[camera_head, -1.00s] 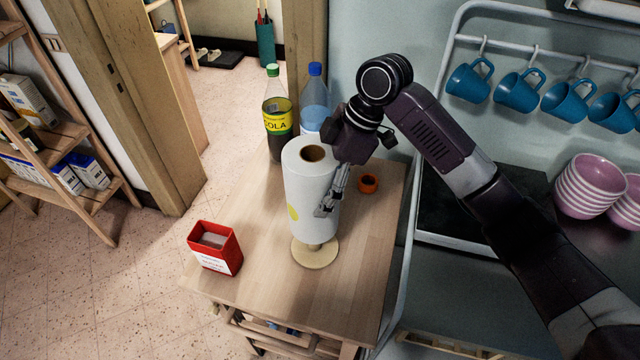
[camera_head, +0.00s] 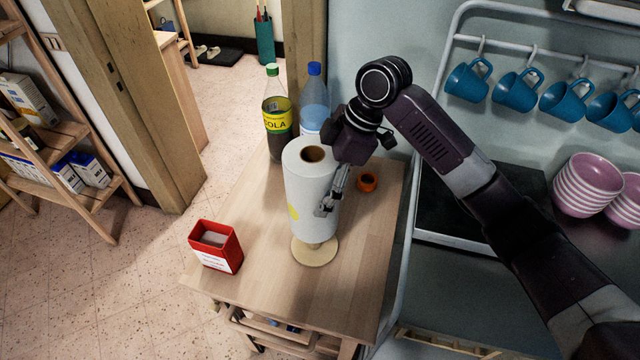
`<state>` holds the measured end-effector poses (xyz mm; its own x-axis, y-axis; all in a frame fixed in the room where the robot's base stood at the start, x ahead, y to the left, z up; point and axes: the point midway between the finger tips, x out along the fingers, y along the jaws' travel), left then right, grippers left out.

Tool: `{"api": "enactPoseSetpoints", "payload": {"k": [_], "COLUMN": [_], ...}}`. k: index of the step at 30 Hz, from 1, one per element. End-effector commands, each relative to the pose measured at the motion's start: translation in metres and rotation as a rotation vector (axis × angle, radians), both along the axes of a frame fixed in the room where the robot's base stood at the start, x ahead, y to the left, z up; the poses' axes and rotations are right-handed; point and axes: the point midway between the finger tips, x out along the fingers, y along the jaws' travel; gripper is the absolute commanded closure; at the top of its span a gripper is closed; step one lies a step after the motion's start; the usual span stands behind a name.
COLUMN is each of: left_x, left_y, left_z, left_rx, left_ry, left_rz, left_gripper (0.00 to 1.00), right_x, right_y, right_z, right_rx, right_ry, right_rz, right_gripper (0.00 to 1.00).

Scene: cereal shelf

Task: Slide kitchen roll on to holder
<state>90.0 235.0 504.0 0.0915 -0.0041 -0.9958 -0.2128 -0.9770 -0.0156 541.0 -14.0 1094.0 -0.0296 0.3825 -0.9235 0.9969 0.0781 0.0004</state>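The white kitchen roll (camera_head: 308,195) stands upright on the wooden holder, above its round base (camera_head: 315,254). A short piece of the holder's post shows between the roll's lower end and the base. The roll's brown core opening (camera_head: 313,154) shows at the top; I see no post tip in it. My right gripper (camera_head: 326,206) reaches down along the roll's right side, with its fingers at the roll's side. The roll hides part of the fingers, so I cannot tell whether they grip it. My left gripper is not in view.
A cola bottle (camera_head: 277,125) and a blue-capped water bottle (camera_head: 315,100) stand behind the roll. An orange ring-shaped object (camera_head: 367,182) lies to the right and a red box (camera_head: 215,246) to the left. The wooden table top (camera_head: 270,285) is clear in front.

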Motion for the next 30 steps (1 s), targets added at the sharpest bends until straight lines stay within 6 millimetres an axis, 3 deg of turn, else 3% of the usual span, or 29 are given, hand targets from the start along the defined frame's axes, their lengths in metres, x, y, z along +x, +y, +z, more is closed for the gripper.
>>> {"api": "enactPoseSetpoints", "payload": {"k": [30], "left_x": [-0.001], "left_y": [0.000], "left_z": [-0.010], "left_rx": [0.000], "left_ry": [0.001], "left_rz": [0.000], "left_gripper": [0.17], "right_x": [0.000], "right_y": [0.000], "right_z": [-0.031], "right_rx": [0.000], "right_ry": [0.000], "right_rz": [-0.001], "right_gripper": [0.56]}}
